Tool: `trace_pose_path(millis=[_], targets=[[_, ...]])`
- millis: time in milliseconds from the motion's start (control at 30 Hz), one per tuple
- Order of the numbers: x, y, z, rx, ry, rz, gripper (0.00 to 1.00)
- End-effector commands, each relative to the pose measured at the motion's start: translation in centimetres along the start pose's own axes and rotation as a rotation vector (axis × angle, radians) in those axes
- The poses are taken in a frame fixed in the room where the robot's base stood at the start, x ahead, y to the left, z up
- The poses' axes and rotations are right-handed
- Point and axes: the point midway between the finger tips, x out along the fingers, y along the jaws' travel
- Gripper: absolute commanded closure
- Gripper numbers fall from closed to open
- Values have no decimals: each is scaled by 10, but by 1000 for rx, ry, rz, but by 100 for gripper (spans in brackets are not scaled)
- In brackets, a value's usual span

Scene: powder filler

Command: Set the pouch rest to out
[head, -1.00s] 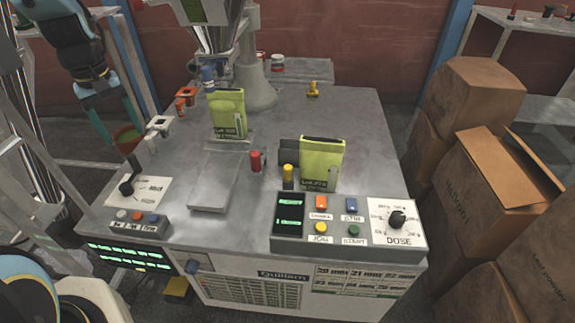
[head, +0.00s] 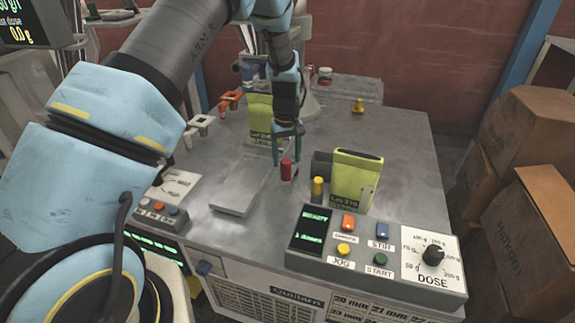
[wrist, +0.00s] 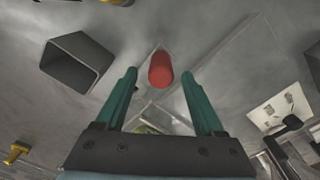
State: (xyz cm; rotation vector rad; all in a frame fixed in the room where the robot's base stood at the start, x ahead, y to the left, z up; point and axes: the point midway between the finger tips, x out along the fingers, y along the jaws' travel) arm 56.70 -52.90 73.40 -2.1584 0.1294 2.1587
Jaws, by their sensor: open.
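My gripper (head: 288,149) is above the table with its teal fingers pointing down and spread apart. A red upright knob (head: 287,170) is at the fingers in the head view. In the wrist view the red knob (wrist: 161,70) appears between the open fingertips, with space on both sides; no grip shows. A flat grey metal plate (head: 238,190) lies left of the knob. No label names the pouch rest, so I cannot tell for sure which part it is. A green pouch (head: 265,108) stands behind, partly hidden by my gripper.
A second green pouch (head: 357,178) stands right of a yellow knob (head: 318,186) and a dark grey block (head: 321,163). The control panel (head: 375,250) is along the front edge. Cardboard boxes (head: 530,140) stand on the right. The table's right rear is mostly clear.

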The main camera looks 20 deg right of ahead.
Motion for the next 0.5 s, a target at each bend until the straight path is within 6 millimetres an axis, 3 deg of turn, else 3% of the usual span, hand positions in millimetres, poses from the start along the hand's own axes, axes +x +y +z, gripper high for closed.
trace_pose_path(millis=[200, 500], targets=[[29, 0, 0, 0, -1, 0, 30], [38, 0, 0, 0, 1, 2, 30]])
